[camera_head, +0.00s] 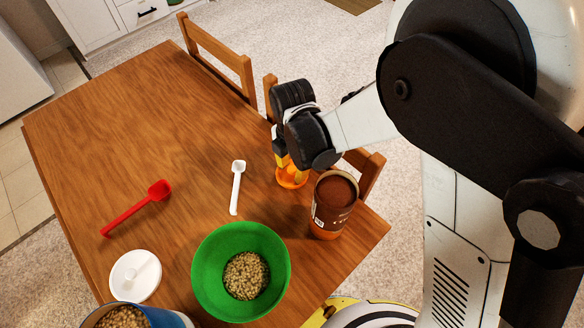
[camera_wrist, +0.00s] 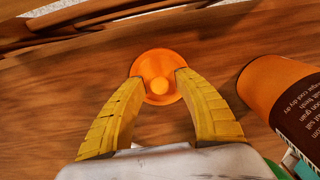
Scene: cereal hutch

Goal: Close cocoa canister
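The cocoa canister (camera_head: 331,204) stands upright and uncovered near the table's right corner, brown cocoa showing at its top. In the wrist view, the canister (camera_wrist: 275,88) is at the right edge, only partly in frame. The round orange lid (camera_head: 292,183) with a central knob lies on the table just behind and left of the canister. My gripper (camera_head: 287,168) points down over the lid. In the wrist view, its yellow fingers (camera_wrist: 161,78) are apart, one on each side of the lid's knob (camera_wrist: 159,86). I cannot tell whether they touch the lid.
A green bowl (camera_head: 212,272) of cereal stands in front of the canister. A white scoop (camera_head: 236,188), a red scoop (camera_head: 138,207) and a white lid (camera_head: 136,275) lie to the left. A cereal-filled container (camera_head: 122,318) is at the bottom edge. Chairs (camera_head: 217,55) stand behind the table.

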